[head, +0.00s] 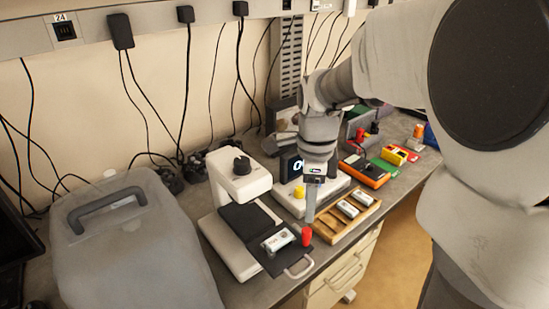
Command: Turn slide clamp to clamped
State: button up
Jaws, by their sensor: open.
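A white device with a black knob (242,165) stands on the bench, with a black plate (250,222) in front of it. A small white labelled piece (279,240) lies on the plate. A red upright knob (306,236) stands at the plate's right edge; it looks like the slide clamp's lever, but I cannot tell its setting. A pale curved handle (299,268) sticks out at the plate's front corner. My gripper (310,216) points down just above and behind the red knob. It is open and holds nothing; its fingers overlap in this view, and contact with the knob cannot be made out.
A wooden tray (329,236) with white pieces lies close right of my gripper. A white device with a yellow knob (299,192) stands behind. An orange-edged box (364,172) is further right. A large grey case (125,250) fills the left. Cables hang along the wall.

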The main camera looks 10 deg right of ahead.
aim_at(307, 230)
notch_tip(307, 230, down, 8)
jog(key=shift+b, duration=0.3)
jog(key=shift+c, duration=0.2)
grip_shut()
